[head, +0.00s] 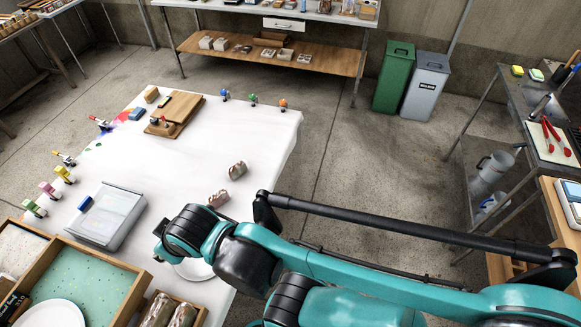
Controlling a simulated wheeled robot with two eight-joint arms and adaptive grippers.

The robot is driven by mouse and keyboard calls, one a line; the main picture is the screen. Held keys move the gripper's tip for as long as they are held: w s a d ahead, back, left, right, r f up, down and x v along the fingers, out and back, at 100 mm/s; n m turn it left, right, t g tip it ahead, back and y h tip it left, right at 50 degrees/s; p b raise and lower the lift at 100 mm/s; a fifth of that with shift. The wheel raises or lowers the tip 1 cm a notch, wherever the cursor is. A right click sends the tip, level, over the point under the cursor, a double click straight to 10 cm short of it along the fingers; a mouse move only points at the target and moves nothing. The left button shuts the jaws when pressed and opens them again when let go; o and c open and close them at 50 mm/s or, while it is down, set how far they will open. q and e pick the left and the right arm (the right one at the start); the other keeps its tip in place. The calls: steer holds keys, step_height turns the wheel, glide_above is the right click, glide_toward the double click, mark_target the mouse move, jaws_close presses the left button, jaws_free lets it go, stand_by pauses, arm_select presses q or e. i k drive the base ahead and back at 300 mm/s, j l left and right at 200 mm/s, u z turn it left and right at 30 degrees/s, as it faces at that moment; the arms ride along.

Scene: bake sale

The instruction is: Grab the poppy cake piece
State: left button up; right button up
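Two brownish, speckled pieces that look like cake lie on the white table (205,140). One piece (237,170) lies in the open near the right edge. The other piece (219,198) lies closer to me, just beyond my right arm. Similar longer pieces (157,310) sit in a wooden box at the bottom edge. I cannot tell for sure which of these is the poppy cake piece. My teal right arm reaches in from the right across the table's near part, and its gripper does not show. My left arm and gripper are not in view.
A plate (190,269) is partly hidden under my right arm. A wooden tray (128,302) and a grey-lidded box (108,238) stand at the left. A wooden board (185,108) and small coloured figures stand farther back. The table's middle is clear. Bins stand behind.

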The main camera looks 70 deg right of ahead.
mark_target(241, 168)
steer(key=z, duration=1.7)
steer(key=i+l+u, duration=0.5)
steer(key=i+l, duration=0.15)
steer(key=l, duration=0.2)
steer(key=i+l+u, duration=0.25)
steer(key=l, duration=0.25)
